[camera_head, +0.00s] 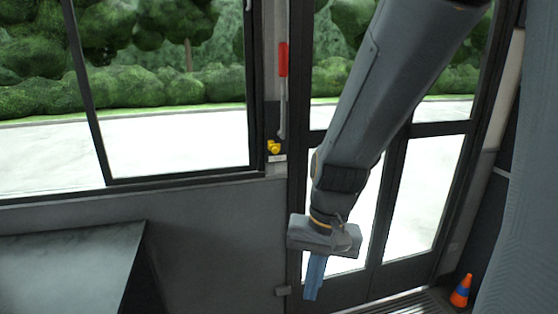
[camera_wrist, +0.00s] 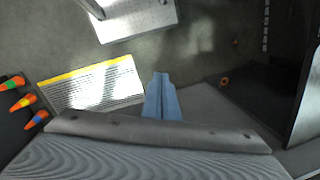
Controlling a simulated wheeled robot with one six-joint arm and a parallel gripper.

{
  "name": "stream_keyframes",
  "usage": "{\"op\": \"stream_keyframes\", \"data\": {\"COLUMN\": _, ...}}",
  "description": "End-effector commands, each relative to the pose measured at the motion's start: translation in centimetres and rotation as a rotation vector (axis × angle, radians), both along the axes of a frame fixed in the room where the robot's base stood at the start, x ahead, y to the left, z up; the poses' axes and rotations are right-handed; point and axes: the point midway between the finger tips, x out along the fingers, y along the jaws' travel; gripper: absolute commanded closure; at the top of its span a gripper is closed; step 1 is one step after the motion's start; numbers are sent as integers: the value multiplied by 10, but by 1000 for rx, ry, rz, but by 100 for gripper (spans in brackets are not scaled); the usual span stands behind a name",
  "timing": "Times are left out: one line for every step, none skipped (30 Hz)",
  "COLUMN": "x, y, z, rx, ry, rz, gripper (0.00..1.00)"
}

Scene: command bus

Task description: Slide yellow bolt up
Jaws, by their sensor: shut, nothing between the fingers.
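The yellow bolt (camera_head: 273,147) is a small yellow piece on the dark post between the side window and the door, just below a red-handled lever. My gripper (camera_head: 312,290) hangs below and to the right of the bolt, in front of the door, its blue fingers pointing down. The fingers are together and empty, apart from the bolt. In the wrist view the closed blue fingers (camera_wrist: 161,92) point toward the floor. The bolt does not show in that view.
The red handle (camera_head: 283,60) sits on the post. A dark desk-like surface (camera_head: 65,262) stands at lower left. An orange cone (camera_head: 461,291) is at lower right; several cones (camera_wrist: 22,103) show in the wrist view. A yellow-edged step (camera_wrist: 95,84) lies below.

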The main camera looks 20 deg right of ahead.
Motion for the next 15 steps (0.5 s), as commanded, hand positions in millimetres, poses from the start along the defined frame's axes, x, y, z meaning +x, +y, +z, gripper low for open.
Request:
{"op": "stream_keyframes", "data": {"x": 6, "y": 5, "z": -3, "rx": 54, "ry": 26, "rz": -156, "gripper": 100}}
{"op": "stream_keyframes", "data": {"x": 11, "y": 9, "z": -3, "rx": 95, "ry": 45, "rz": -264, "gripper": 100}}
{"op": "stream_keyframes", "data": {"x": 19, "y": 16, "z": -2, "rx": 153, "ry": 74, "rz": -414, "gripper": 100}}
{"op": "stream_keyframes", "data": {"x": 26, "y": 21, "z": 0, "rx": 200, "ry": 98, "rz": -529, "gripper": 100}}
{"op": "stream_keyframes", "data": {"x": 34, "y": 25, "z": 2, "rx": 249, "ry": 121, "rz": -641, "gripper": 100}}
{"op": "stream_keyframes", "data": {"x": 46, "y": 30, "z": 6, "rx": 316, "ry": 155, "rz": -789, "gripper": 100}}
{"op": "stream_keyframes", "data": {"x": 56, "y": 34, "z": 10, "rx": 369, "ry": 182, "rz": -898, "gripper": 100}}
{"op": "stream_keyframes", "data": {"x": 68, "y": 36, "z": 14, "rx": 424, "ry": 209, "rz": -1004, "gripper": 100}}
{"op": "stream_keyframes", "data": {"x": 84, "y": 37, "z": 21, "rx": 501, "ry": 247, "rz": -1142, "gripper": 100}}
{"op": "stream_keyframes", "data": {"x": 97, "y": 38, "z": 27, "rx": 560, "ry": 279, "rz": -1242, "gripper": 100}}
{"op": "stream_keyframes", "data": {"x": 110, "y": 36, "z": 33, "rx": 622, "ry": 311, "rz": -1340, "gripper": 100}}
{"op": "stream_keyframes", "data": {"x": 129, "y": 33, "z": 42, "rx": 707, "ry": 353, "rz": -1465, "gripper": 100}}
{"op": "stream_keyframes", "data": {"x": 142, "y": 29, "z": 49, "rx": 773, "ry": 387, "rz": -1551, "gripper": 100}}
{"op": "stream_keyframes", "data": {"x": 155, "y": 24, "z": 56, "rx": 838, "ry": 422, "rz": -1634, "gripper": 100}}
{"op": "stream_keyframes", "data": {"x": 173, "y": 16, "z": 66, "rx": 927, "ry": 467, "rz": -1732, "gripper": 100}}
